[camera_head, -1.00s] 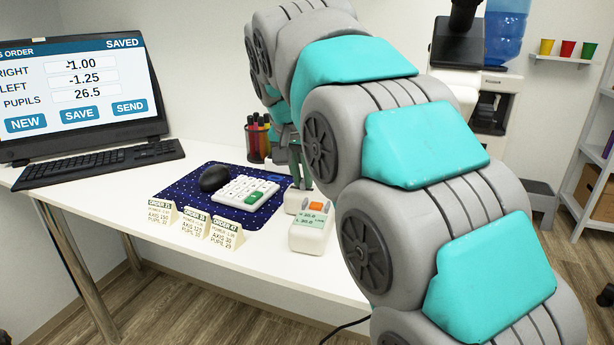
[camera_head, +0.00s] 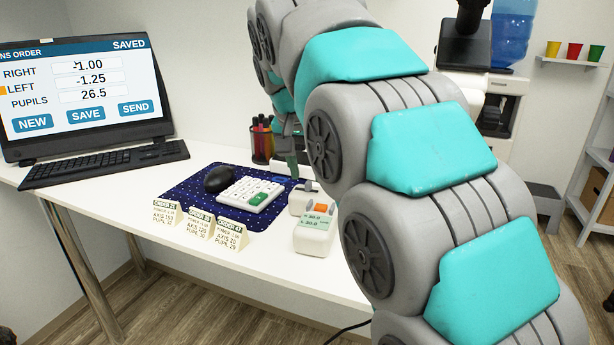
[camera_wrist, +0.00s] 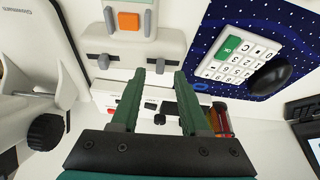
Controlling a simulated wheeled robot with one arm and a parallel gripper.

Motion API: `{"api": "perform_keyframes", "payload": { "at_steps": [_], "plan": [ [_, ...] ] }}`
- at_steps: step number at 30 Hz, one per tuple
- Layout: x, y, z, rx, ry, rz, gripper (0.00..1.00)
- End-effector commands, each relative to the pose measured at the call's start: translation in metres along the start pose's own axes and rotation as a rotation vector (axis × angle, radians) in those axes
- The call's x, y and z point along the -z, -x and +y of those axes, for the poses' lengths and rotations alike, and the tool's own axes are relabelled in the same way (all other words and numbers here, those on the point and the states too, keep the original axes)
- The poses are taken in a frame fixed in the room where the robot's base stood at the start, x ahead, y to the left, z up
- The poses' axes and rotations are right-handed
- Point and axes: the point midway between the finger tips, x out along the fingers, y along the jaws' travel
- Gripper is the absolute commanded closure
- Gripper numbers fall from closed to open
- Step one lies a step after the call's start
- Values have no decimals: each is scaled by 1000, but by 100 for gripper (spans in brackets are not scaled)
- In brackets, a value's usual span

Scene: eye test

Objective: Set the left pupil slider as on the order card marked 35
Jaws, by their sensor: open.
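The white pupil meter (camera_head: 314,238) stands on the table right of the mat, with a green display and an orange button (camera_wrist: 129,21). In the wrist view its end has two grey slider knobs, one at the left (camera_wrist: 103,61) and one at the right (camera_wrist: 160,66). My gripper (camera_wrist: 159,75) is open and empty, its green fingertips on either side of the right-hand knob in the picture; I cannot tell whether they touch it. In the head view my gripper (camera_head: 291,168) is partly hidden by my arm. The middle order card (camera_head: 200,222) appears marked 35; its small print is blurred.
Two other order cards stand beside it, at left (camera_head: 167,211) and right (camera_head: 232,233). A keypad (camera_head: 250,193) and black mouse (camera_head: 218,179) lie on the blue mat (camera_head: 185,190). A pen cup (camera_head: 262,143) stands behind. The monitor (camera_head: 85,88) reads SAVED.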

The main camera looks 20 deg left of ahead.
Motion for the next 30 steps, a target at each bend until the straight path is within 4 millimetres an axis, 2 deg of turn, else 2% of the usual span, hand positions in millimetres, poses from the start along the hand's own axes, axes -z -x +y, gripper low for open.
{"api": "perform_keyframes", "payload": {
  "at_steps": [9, 15, 30],
  "plan": [
    [1, 40, -1, 2, 1, 4, 55],
    [0, 53, 0, 1, 0, 2, 55],
    [-1, 56, 0, 0, 1, 0, 55]
  ]
}}
